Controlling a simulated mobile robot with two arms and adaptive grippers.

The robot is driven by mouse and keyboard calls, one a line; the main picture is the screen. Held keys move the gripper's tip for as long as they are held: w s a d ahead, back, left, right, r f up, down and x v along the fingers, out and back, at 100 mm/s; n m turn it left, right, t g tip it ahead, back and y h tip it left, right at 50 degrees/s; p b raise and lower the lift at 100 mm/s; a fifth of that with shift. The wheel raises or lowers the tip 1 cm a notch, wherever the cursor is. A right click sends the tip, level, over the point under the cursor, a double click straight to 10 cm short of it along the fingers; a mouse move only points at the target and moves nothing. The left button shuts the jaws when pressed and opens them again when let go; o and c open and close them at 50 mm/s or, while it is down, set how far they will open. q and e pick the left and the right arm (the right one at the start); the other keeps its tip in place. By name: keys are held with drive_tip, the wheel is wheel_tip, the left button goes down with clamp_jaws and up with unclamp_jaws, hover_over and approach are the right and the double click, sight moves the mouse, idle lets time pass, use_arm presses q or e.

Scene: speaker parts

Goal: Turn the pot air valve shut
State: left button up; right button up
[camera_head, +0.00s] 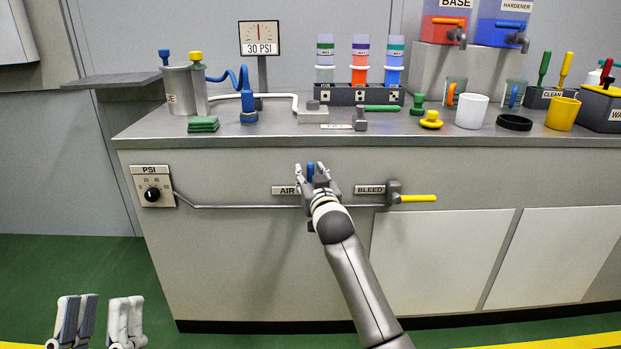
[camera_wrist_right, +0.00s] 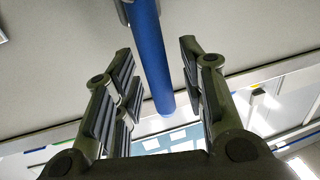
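The air valve's blue handle (camera_head: 310,171) stands upright on the cabinet front beside the AIR label (camera_head: 285,190). My right gripper (camera_head: 311,168) is at the valve and hides most of its body. In the right wrist view the blue handle (camera_wrist_right: 152,60) runs between the two fingers, with a gap on each side. The right gripper (camera_wrist_right: 160,85) is open around the handle and does not appear to touch it. My left gripper (camera_head: 100,318) is open and empty, low at the bottom left, away from the cabinet.
A pipe (camera_head: 240,207) runs from the PSI dial (camera_head: 153,193) along the cabinet front. The BLEED valve with a yellow handle (camera_head: 418,198) sits right of my right gripper. The grey pot (camera_head: 180,92) stands on the countertop.

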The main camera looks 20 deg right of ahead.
clamp_jaws()
idle(0.5)
